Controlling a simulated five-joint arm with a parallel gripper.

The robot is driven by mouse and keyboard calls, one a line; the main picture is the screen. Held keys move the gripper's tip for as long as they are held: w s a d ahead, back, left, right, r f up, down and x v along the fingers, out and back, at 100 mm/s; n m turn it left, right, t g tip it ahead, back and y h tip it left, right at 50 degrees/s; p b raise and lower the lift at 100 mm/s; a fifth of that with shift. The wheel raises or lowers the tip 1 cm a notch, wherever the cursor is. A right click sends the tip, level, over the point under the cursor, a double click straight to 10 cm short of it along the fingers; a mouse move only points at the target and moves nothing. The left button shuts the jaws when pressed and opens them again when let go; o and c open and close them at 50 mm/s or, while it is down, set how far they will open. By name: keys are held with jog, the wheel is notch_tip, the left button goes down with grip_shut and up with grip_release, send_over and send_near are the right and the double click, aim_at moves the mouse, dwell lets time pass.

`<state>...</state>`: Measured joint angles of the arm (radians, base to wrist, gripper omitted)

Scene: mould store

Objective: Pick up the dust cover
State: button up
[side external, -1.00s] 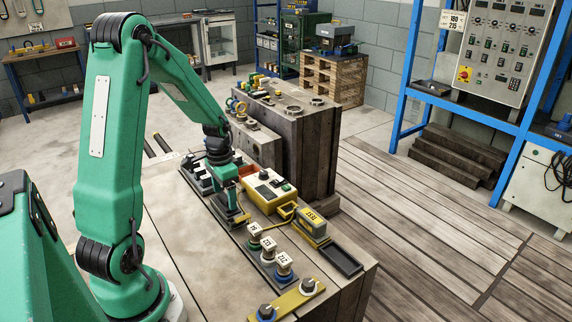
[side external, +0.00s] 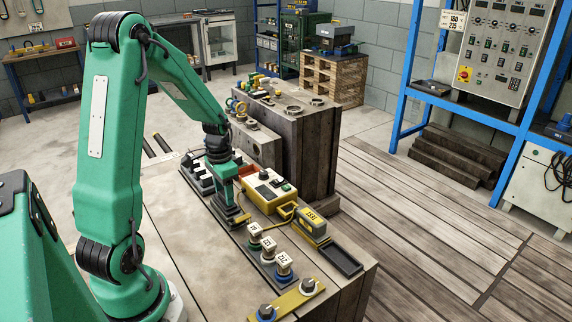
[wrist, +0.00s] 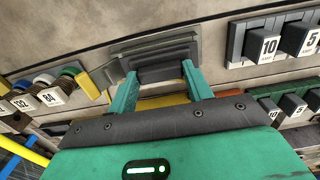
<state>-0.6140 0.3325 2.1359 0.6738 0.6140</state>
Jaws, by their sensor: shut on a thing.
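The dust cover (wrist: 160,56) appears to be the dark grey stepped piece in the wrist view, with a wide flange at the far side and a narrower block nearer me. My gripper (wrist: 162,80) has a green finger on each side of that narrower block and is shut on it. I cannot tell whether the cover touches the bench. My fingers hide part of it.
A yellow and white control box (side external: 266,188) stands close on the right of my gripper. Numbered knobs (side external: 269,246) stand in a row nearer the camera, and a yellow block (side external: 312,224) sits beside a black tray (side external: 342,262). The left part of the bench (side external: 190,240) is clear.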

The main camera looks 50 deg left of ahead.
notch_tip(320, 180, up, 4)
jog(key=shift+d, duration=0.15)
jog(key=d+r, duration=0.6)
jog(key=d, duration=0.5)
jog(key=shift+w+d+r, duration=0.2)
jog(key=shift+w+r, duration=0.05)
jog(key=shift+w, duration=0.2)
jog(key=shift+w, duration=0.1)
jog(key=w+d+f, duration=0.2)
jog(key=w+d, duration=0.4)
jog(key=d, duration=0.4)
jog(key=w+d+f, duration=0.2)
jog(key=w+d, duration=0.5)
jog(key=d, duration=0.3)
jog(key=shift+d+f, duration=0.35)
jog(key=shift+f, duration=0.05)
jog(key=shift+f, duration=0.25)
jog(key=shift+f, duration=2.5)
jog(key=shift+f, duration=0.8)
